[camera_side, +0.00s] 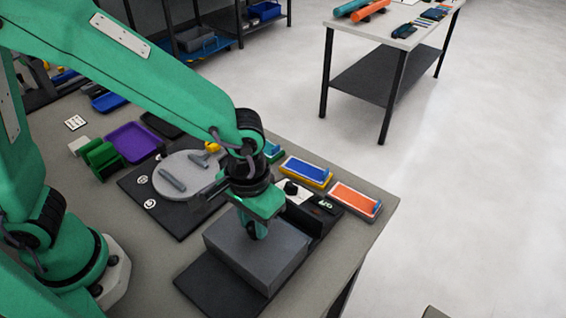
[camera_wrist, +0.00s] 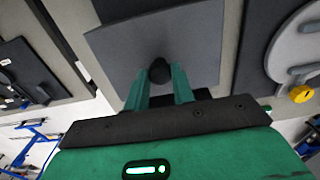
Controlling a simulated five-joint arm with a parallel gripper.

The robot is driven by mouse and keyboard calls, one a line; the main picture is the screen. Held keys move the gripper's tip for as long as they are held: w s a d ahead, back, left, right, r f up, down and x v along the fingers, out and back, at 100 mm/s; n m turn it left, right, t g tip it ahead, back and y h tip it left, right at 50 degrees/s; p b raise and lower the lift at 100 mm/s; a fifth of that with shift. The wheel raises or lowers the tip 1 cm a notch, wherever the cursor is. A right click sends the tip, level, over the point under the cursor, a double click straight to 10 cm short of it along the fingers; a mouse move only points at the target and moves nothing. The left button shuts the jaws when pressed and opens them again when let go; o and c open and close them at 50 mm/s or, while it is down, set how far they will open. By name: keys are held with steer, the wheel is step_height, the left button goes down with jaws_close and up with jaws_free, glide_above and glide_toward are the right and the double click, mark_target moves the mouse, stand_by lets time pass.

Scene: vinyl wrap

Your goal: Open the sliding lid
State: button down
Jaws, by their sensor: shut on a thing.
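A grey box (camera_side: 262,262) with a flat grey lid stands on a black base plate (camera_side: 207,284) near the front edge of the bench. In the wrist view the lid (camera_wrist: 195,40) fills the upper middle, with a dark round knob (camera_wrist: 159,70) on it. My gripper (camera_side: 255,230) reaches down onto the lid from above. In the wrist view its two green fingers (camera_wrist: 160,85) are on either side of the knob and shut on it. In the side view the fingers hide the knob. I cannot tell how far the lid has slid.
A round grey disc (camera_side: 190,170) with grey bars lies on a black plate left of the box. Blue (camera_side: 305,171) and orange (camera_side: 355,198) topped blocks stand behind to the right. A purple tray (camera_side: 131,142) and green holder (camera_side: 102,158) are farther left.

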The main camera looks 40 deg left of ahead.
steer(key=s, duration=0.8)
steer(key=shift+s, duration=0.15)
steer(key=c, duration=1.2)
jaws_free()
steer(key=shift+o, duration=0.2)
step_height(320, 180, up, 8)
